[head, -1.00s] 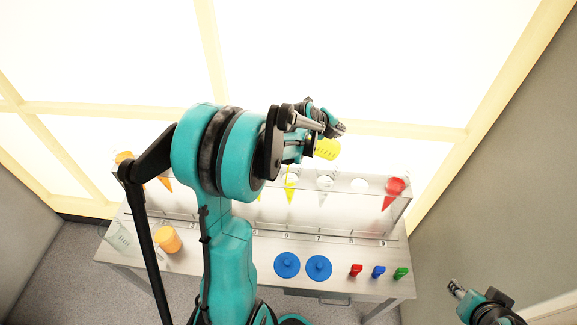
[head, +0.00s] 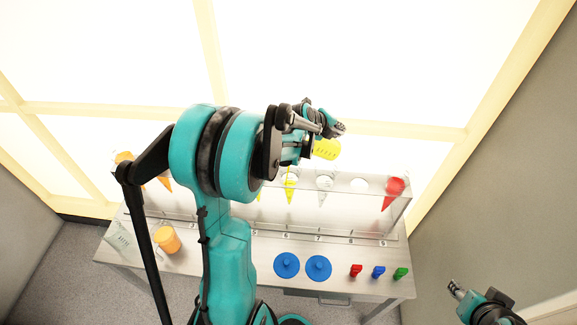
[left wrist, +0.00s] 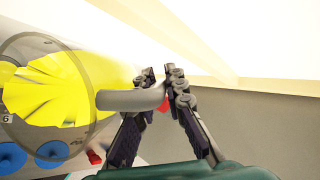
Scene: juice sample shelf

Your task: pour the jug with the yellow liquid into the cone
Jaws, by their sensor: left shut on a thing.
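The jug with yellow liquid (head: 326,149) is tilted over on its side above the shelf. In the left wrist view its clear wall and yellow liquid (left wrist: 50,88) fill the left side. My left gripper (head: 338,128) is shut on the jug's grey handle (left wrist: 130,99); its fingers also show in the left wrist view (left wrist: 163,85). A cone with yellow in it (head: 290,192) hangs in the rack below and left of the jug.
The clear rack (head: 400,217) also holds a clear cone (head: 325,190) and a red cone (head: 394,192). On the table stand two blue lids (head: 287,265), small red, blue and green items (head: 378,272), an orange jug (head: 167,240) and a clear jug (head: 118,237). My left arm hides the rack's middle.

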